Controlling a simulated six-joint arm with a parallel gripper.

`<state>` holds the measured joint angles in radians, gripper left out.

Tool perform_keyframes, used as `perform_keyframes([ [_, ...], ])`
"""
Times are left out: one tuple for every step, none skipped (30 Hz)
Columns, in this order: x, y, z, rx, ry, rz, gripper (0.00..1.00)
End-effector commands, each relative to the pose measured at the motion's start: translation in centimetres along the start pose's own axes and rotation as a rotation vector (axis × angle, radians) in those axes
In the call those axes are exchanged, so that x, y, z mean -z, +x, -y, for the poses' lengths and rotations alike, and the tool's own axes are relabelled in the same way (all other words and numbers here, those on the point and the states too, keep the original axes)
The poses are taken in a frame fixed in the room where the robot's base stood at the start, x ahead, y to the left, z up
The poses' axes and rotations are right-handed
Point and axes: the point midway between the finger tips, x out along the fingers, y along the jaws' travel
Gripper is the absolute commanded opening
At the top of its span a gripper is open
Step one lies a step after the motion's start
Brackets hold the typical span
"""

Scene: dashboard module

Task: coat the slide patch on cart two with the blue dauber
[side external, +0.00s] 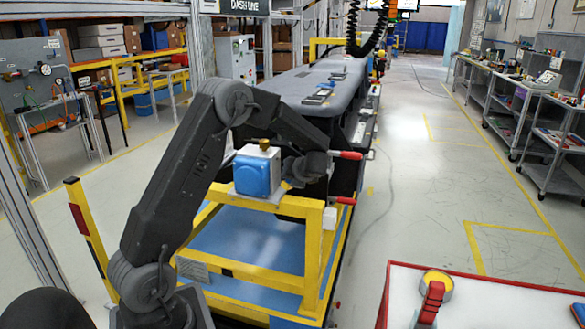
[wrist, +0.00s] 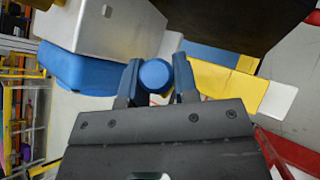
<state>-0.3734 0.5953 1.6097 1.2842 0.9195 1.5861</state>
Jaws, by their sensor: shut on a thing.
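In the wrist view, my gripper (wrist: 156,64) is shut on a round blue thing, which looks like the blue dauber (wrist: 155,76). Its round blue end faces the camera; the rest is hidden. In the side external view, my gripper (side external: 306,166) is beside a white and blue box with a brass-coloured knob (side external: 258,172), above a yellow-framed cart (side external: 265,276) with blue decks. The dauber cannot be made out there. I cannot tell which cart is cart two, and I cannot make out a slide patch.
Clamps with red handles (side external: 346,155) stick out on the cart's right. A long grey dashboard body (side external: 320,90) extends behind. A red-rimmed white table (side external: 500,305) at bottom right holds a round yellow thing with a red handle (side external: 434,292). The aisle floor at right is clear.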

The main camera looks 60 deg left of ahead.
Motion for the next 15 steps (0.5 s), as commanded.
perform_keyframes([
  [0.5, 0.3, 0.2, 0.000, 0.004, -0.001, 0.00],
  [0.7, 0.4, 0.3, 0.000, 0.003, -0.001, 0.00],
  [0.9, 0.6, 0.4, 0.001, 0.003, -0.001, 0.00],
  [1.1, 0.8, 0.5, 0.001, 0.004, -0.001, 0.00],
  [1.4, 0.9, 0.6, 0.001, 0.005, -0.001, 0.00],
  [1.6, 1.1, 0.7, 0.001, 0.004, -0.001, 0.00],
  [1.8, 1.3, 0.8, 0.001, 0.003, -0.001, 0.00],
  [2.0, 1.4, 0.9, 0.001, 0.003, -0.001, 0.00],
  [2.3, 1.6, 1.0, 0.001, 0.004, -0.001, 0.00],
  [2.5, 1.8, 1.1, 0.001, 0.004, -0.001, 0.00],
  [2.8, 1.9, 1.2, 0.001, 0.004, -0.001, 0.00],
  [3.2, 2.2, 1.4, 0.001, 0.005, -0.002, 0.00],
  [3.5, 2.4, 1.5, 0.001, 0.004, -0.002, 0.00],
  [3.5, 2.2, 1.9, 0.002, 0.003, 0.000, 0.00],
  [3.5, 2.0, 2.2, 0.003, 0.001, 0.001, 0.00],
])
